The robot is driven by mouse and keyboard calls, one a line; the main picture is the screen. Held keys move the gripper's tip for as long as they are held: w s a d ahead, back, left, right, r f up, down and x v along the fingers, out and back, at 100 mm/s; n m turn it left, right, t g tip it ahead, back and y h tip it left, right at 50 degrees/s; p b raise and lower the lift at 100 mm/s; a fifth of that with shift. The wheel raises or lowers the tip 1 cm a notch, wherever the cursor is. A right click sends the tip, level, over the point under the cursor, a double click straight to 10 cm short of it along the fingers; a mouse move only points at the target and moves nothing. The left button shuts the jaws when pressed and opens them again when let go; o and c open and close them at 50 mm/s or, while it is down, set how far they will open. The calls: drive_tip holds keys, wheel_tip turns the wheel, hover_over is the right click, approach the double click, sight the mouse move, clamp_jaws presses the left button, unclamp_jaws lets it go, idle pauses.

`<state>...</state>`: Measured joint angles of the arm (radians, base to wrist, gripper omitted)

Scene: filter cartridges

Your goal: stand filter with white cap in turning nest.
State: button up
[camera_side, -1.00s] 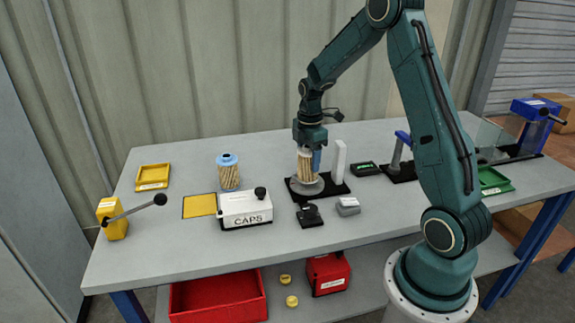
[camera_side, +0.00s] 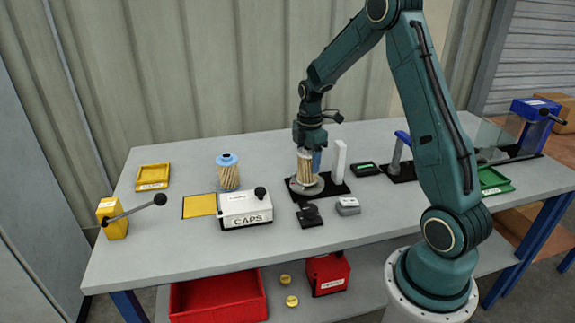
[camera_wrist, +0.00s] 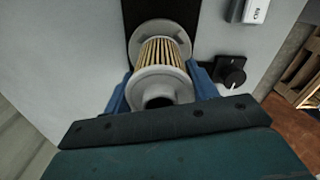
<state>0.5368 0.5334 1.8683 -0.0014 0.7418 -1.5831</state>
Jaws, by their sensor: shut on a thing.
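My gripper (camera_side: 310,150) points down and is shut on a pleated tan filter with a white cap (camera_side: 304,172). In the wrist view the blue fingers of my gripper (camera_wrist: 162,100) sit on both sides of the filter's white cap (camera_wrist: 160,88), which has a dark central hole. The filter is upright over the round grey turning nest (camera_side: 305,187) on a black base. Its lower end is at the nest disc; I cannot tell whether it is fully seated. The disc also shows beyond the filter in the wrist view (camera_wrist: 178,30).
A white post (camera_side: 339,161) stands just right of the nest. A filter with a blue cap (camera_side: 228,172) stands to the left, near a white CAPS box (camera_side: 245,209). A black knob unit (camera_side: 309,215) and a grey box (camera_side: 348,206) lie in front. A yellow tray (camera_side: 153,177) is far left.

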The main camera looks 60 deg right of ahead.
drive_tip(key=shift+f, duration=0.25)
idle(0.5)
drive_tip(key=o, duration=1.5)
drive_tip(key=shift+c, duration=0.2)
drive_tip(key=shift+r, duration=0.45)
drive_tip(key=shift+r, duration=0.35)
drive_tip(key=shift+r, duration=0.3)
drive_tip(key=shift+r, duration=3.15)
